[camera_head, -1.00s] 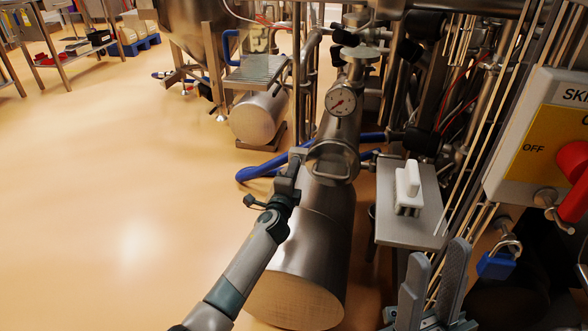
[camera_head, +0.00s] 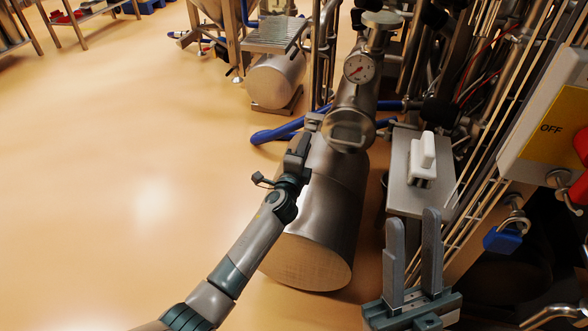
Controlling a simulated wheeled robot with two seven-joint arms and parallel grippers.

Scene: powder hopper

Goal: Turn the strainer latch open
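The strainer is a large steel cylinder (camera_head: 318,235) lying on a slant, with a round steel cap at its upper end. The strainer latch (camera_head: 349,130), a steel loop handle, sits across the cap. My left gripper (camera_head: 314,122) is at the left edge of the cap, beside the latch. Its fingertips are small and partly hidden, so I cannot tell whether they touch or grip the latch. My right gripper (camera_head: 414,220) is open and empty, fingers pointing up, in front of the small steel shelf.
A pressure gauge (camera_head: 359,68) stands just above the cap. A white brush (camera_head: 422,160) lies on the steel shelf (camera_head: 405,198) at right. A control box (camera_head: 545,130) and blue padlock (camera_head: 502,239) are further right. Blue hose (camera_head: 275,134) runs behind. The floor at left is clear.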

